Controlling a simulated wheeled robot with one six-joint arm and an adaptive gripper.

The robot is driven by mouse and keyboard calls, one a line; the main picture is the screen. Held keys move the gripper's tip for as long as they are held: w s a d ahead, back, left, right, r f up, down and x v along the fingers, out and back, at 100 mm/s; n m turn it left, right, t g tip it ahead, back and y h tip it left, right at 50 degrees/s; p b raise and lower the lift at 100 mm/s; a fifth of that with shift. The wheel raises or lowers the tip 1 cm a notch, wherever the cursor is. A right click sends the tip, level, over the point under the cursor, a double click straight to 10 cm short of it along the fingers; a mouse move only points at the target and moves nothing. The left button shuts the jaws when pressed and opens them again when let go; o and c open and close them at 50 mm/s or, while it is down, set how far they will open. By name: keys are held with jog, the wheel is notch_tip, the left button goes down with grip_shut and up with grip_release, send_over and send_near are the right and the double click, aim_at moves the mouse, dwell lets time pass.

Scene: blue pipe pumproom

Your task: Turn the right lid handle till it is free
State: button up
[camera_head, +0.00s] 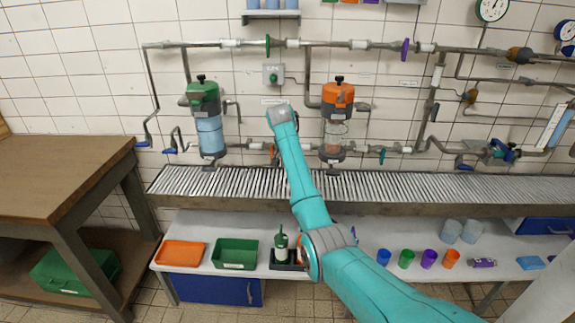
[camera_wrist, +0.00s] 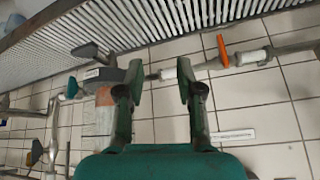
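The right lid, orange with a dark knob-like handle on top (camera_head: 339,80), caps the right filter housing (camera_head: 338,100) on the wall pipes. Its clear body (camera_head: 336,132) hangs below. My gripper (camera_wrist: 157,78) is open and empty, its two dark green fingers wide apart with wall tiles between them. In the head view my wrist hides most of it, left of the orange lid and apart from it. The wrist view looks upside down; the right housing's body (camera_wrist: 98,120) shows left of the fingers. The lid and handle cannot be made out there.
The left housing (camera_head: 204,95) has a green lid. An orange valve lever (camera_wrist: 222,50) and pipe run near the fingers. A slatted grey bench (camera_head: 430,186) lies below the housings. A lower shelf holds an orange tray (camera_head: 180,253), green bin (camera_head: 235,253) and several cups.

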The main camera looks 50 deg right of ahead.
jog(key=shift+a+f+n, duration=0.15)
jog(key=shift+a+f, duration=0.3)
jog(key=shift+f, duration=0.45)
jog(key=shift+a+f+n, duration=0.15)
jog(key=shift+a+f, duration=0.25)
jog(key=shift+f, duration=0.45)
jog(key=shift+w+r, duration=0.1)
